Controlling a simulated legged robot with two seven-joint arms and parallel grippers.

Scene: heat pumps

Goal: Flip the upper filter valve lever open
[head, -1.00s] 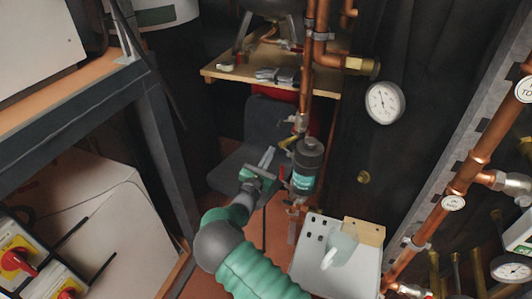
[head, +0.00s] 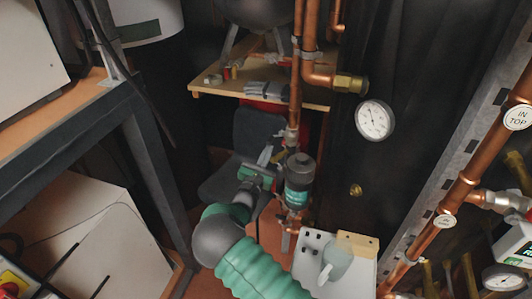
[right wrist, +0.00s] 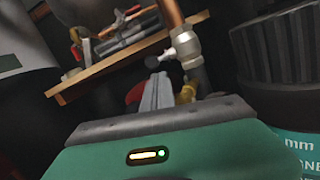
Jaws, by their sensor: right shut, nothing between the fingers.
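The black filter (head: 299,170) with a teal label hangs on the copper pipe in the middle of the head view. The upper filter valve (head: 291,138) sits on the pipe just above it. In the right wrist view the valve (right wrist: 186,46) is a silver fitting beyond the fingertips, slightly to the right. My right gripper (head: 266,155) is shut and empty, left of the valve and filter. Its fingers (right wrist: 157,92) point toward the valve, apparently without touching; a brass-coloured part (right wrist: 187,92) shows beside them. My left gripper is not in view.
A wooden shelf (head: 225,92) with tools stands behind the valve. The filter's dark cap (right wrist: 284,62) is close on the right in the right wrist view. A pressure gauge (head: 374,120) and a light-coloured box (head: 312,254) lie to the right and below.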

